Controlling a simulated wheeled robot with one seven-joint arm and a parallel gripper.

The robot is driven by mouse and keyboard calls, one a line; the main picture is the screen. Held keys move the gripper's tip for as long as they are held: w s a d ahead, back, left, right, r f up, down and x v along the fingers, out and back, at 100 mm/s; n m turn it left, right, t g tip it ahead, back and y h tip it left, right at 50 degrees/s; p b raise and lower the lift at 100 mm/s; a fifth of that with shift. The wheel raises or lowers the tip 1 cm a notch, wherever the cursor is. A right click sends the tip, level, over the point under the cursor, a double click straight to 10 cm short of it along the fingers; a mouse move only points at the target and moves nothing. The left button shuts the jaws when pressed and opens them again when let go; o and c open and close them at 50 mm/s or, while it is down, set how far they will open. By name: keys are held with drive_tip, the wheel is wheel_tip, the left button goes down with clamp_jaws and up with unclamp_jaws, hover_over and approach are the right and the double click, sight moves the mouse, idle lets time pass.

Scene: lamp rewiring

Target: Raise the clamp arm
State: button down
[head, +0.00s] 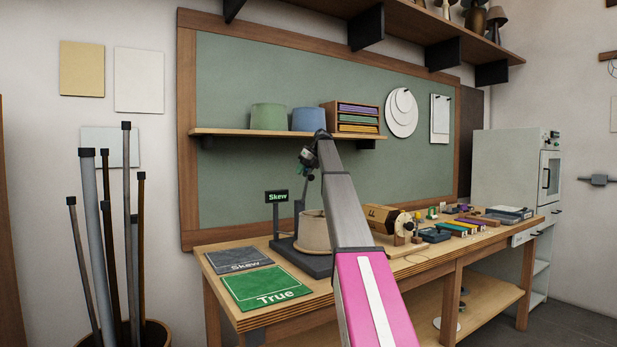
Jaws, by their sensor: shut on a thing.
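A dark test stand (288,243) sits at the back left of the workbench. A beige lampshade (314,230) stands on its base, partly hidden behind my arm. A thin grey upright (298,214) rises behind the shade toward my gripper (307,168). My gripper points down from the end of my arm, above the shade, and is shut on what looks like the clamp arm at the top of the stand. The grip itself is small and dark, and my arm hides part of the clamp arm. A small sign (276,196) beside the stand reads "Skew" in green.
A grey "Skew" mat (240,256) and a green "True" mat (268,290) lie at the bench's left end. A wooden drum-like part (380,217) and several small tools fill the right. A shelf (240,132) with green and blue shades hangs behind my gripper.

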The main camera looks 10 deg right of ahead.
drive_tip(key=shift+w+a+m+g+h, duration=0.15)
drive_tip(key=shift+w+a+g, duration=0.1)
drive_tip(key=shift+w+g, duration=0.3)
drive_tip(key=shift+w+a+m+g+h, duration=0.15)
drive_tip(key=shift+w+g, duration=0.25)
drive_tip(key=shift+w, duration=0.4)
drive_tip(key=shift+w+a+m+g+h, duration=0.1)
drive_tip(key=shift+w+a+g+h, duration=0.15)
drive_tip(key=shift+w+g, duration=0.3)
drive_tip(key=shift+w, duration=0.1)
